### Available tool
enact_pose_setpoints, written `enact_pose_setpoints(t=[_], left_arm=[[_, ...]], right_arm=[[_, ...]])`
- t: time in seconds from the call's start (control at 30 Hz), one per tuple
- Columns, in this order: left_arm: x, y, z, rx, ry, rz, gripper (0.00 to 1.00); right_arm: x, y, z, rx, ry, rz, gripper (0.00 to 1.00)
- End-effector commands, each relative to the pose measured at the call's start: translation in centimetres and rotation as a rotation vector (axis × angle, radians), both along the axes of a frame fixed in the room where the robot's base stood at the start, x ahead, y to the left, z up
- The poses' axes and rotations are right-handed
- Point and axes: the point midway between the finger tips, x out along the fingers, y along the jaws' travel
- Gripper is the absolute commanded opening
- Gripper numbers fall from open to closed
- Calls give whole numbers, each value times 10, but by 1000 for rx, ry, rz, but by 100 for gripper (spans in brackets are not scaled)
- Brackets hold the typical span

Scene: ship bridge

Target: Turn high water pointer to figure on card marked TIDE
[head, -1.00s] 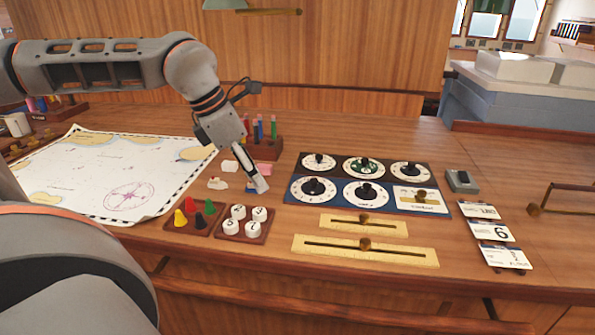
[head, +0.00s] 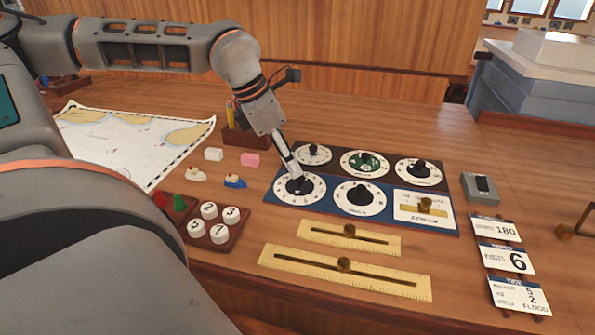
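The card marked TIDE (head: 518,294) lies at the lower right, with the figures 5 and 2 and the word FLOOD. The blue panel holds a left white dial (head: 314,195) and a middle white dial (head: 359,211), each with a black pointer knob, plus a STREAM slider (head: 424,207). The dial names are too small to read, so I cannot tell which is high water. My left gripper (head: 294,172) reaches down onto the left dial's black knob (head: 299,187). Its fingertips look close together at the knob, partly hiding it; grip is unclear. My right gripper is not in view.
Behind the blue panel is a row of dials, including a green one (head: 365,161). Brass sliders (head: 345,265) lie in front. Numbered white discs (head: 208,210) in a tray and small ship models (head: 235,181) are at left. A grey switch box (head: 480,187) stands right.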

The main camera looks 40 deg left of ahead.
Motion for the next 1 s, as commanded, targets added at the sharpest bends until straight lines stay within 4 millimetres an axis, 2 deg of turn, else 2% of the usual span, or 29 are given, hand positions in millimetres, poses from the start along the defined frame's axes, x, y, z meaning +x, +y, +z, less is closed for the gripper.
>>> enact_pose_setpoints(t=[0.1, 0.3, 0.7, 0.83, 1.0], left_arm=[[5, -3, -18, -1, 5, -1, 33], [11, -6, -33, 1, 3, 0, 33], [13, -7, -36, 0, 0, 0, 33], [13, -7, -36, 0, 0, 0, 0], [13, -7, -36, 0, 0, 1, 0]], right_arm=[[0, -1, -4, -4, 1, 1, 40], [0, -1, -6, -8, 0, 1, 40], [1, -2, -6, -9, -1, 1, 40], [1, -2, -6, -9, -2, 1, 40], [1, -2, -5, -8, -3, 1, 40]])
